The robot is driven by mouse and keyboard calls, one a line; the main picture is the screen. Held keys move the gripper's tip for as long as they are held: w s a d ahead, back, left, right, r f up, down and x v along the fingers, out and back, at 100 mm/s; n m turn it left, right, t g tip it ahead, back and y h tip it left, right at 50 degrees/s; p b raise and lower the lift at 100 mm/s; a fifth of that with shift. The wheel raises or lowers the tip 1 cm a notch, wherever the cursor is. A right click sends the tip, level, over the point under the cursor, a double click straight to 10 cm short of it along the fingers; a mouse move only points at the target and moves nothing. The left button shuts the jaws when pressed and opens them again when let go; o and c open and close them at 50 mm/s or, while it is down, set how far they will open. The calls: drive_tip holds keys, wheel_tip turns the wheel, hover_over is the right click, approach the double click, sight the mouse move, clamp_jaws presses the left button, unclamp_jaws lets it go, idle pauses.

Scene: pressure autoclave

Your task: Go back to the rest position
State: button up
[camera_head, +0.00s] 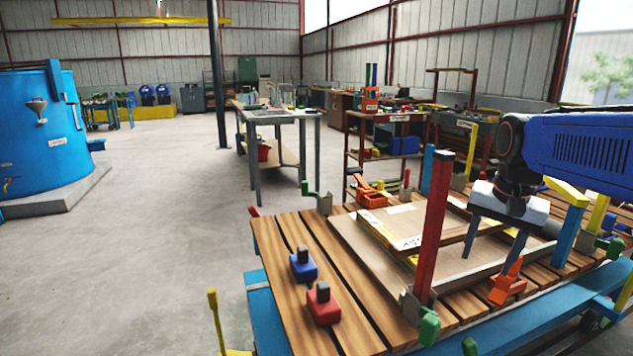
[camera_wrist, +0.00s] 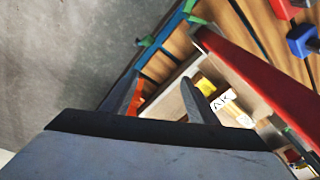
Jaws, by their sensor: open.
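My gripper (camera_head: 492,252) hangs above the right part of a slatted wooden work table (camera_head: 290,238) on a blue frame. Its two fingers are apart with nothing between them. In the wrist view the gripper (camera_wrist: 163,95) also shows its fingers spread, pointing down towards the table and boards. My blue arm reaches in from the right edge in the head view. A flat board (camera_head: 350,248) with a yellow-edged frame (camera_head: 408,240) on it lies under and left of the gripper.
A red upright post (camera_head: 434,225) stands close left of the gripper. A red block (camera_head: 322,305) and a blue block (camera_head: 303,265) sit at the table's left. An orange clamp (camera_head: 507,286) is beneath the gripper. A blue tank (camera_head: 40,130) stands far left; floor between is clear.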

drive_tip(key=s+a+f+n+t, duration=0.1)
drive_tip(key=s+a+f+n, duration=0.2)
drive_tip(key=s+f, duration=0.3)
drive_tip(key=s+a+f+n+t, duration=0.1)
drive_tip(key=s+a+f+n, duration=0.2)
drive_tip(key=s+f, duration=0.3)
drive_tip(key=s+n, duration=0.1)
drive_tip(key=s, duration=0.3)
drive_tip(key=shift+s+a+n+t, duration=0.15)
drive_tip(key=shift+s+n+t, duration=0.15)
drive_tip(key=shift+n, duration=0.1)
